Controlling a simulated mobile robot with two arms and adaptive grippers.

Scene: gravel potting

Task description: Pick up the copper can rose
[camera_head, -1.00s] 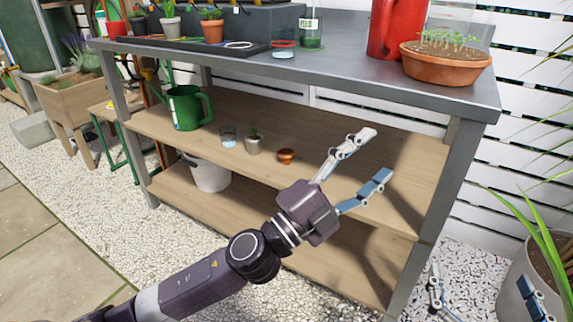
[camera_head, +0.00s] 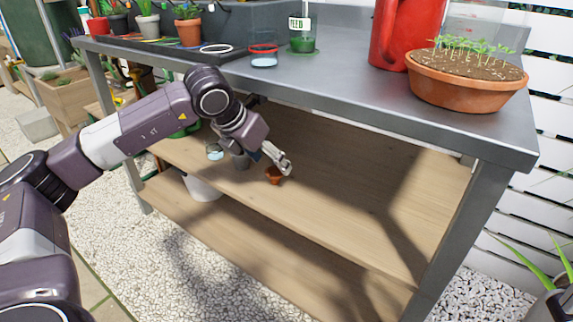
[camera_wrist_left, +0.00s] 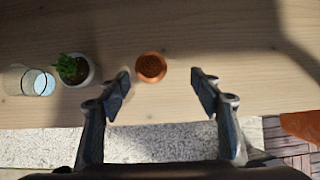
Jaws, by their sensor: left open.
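The copper can rose (camera_head: 273,177) is a small round copper-orange piece on the wooden shelf under the bench. In the left wrist view the rose (camera_wrist_left: 150,67) shows from above, just beyond and between the fingertips, nearer the left finger. My left gripper (camera_head: 270,161) reaches in under the bench top and partly covers the rose in the head view. In the left wrist view my left gripper (camera_wrist_left: 161,84) is open, with nothing between its fingers. My right gripper is not in view.
A small potted plant (camera_wrist_left: 77,70) and a glass of water (camera_wrist_left: 38,82) stand left of the rose. The bench top (camera_head: 355,97) overhangs the shelf and holds a red can (camera_head: 395,35) and a seedling bowl (camera_head: 465,95). The shelf's right part is clear.

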